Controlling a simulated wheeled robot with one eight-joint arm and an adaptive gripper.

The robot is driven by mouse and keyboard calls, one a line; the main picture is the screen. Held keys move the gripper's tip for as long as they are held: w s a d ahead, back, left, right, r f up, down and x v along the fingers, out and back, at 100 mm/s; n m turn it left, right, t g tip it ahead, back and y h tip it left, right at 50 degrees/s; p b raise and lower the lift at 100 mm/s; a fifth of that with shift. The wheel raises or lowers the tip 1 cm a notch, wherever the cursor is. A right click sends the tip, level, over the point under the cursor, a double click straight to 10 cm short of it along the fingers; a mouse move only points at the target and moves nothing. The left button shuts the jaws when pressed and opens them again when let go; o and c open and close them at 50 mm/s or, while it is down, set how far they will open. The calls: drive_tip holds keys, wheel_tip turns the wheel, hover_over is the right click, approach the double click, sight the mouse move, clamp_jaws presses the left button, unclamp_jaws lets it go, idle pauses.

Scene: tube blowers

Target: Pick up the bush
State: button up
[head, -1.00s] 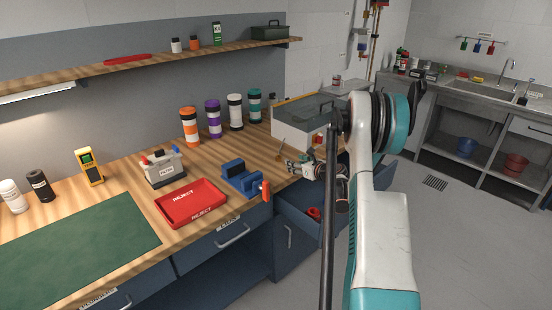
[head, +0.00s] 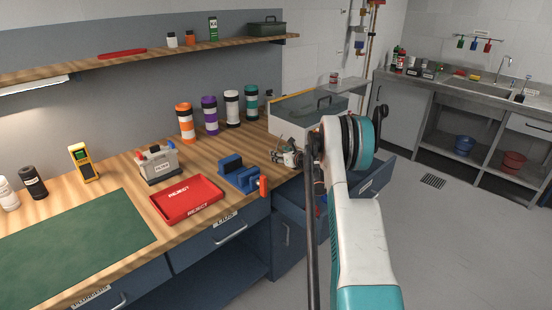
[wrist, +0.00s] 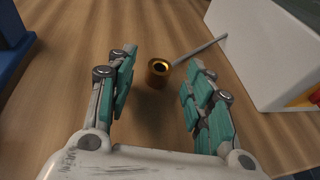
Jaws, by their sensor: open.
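The bush, a small brass-coloured ring with a dark bore (wrist: 158,73), is on the wooden bench in the wrist view. A thin grey rod (wrist: 203,48) runs from beside it towards the upper right; I cannot tell whether they touch. My gripper (wrist: 157,62) is open, with its teal-padded fingers on either side of the bush in the picture and nothing held. In the head view my gripper (head: 287,158) is over the bench, right of the blue vise (head: 236,172). The bush cannot be made out there.
A pale case (head: 290,123) stands behind my gripper; its white side (wrist: 265,50) is close on the right in the wrist view. A red reject tray (head: 186,200) and filter box (head: 158,164) are left of the vise. An open drawer (head: 372,183) juts out below the bench.

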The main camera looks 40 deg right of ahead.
drive_tip(key=shift+w+d+f, duration=0.1)
drive_tip(key=shift+w+f, duration=0.05)
drive_tip(key=shift+w, duration=0.5)
clamp_jaws()
wheel_tip(320, 180, up, 20)
drive_tip(key=p, duration=0.5)
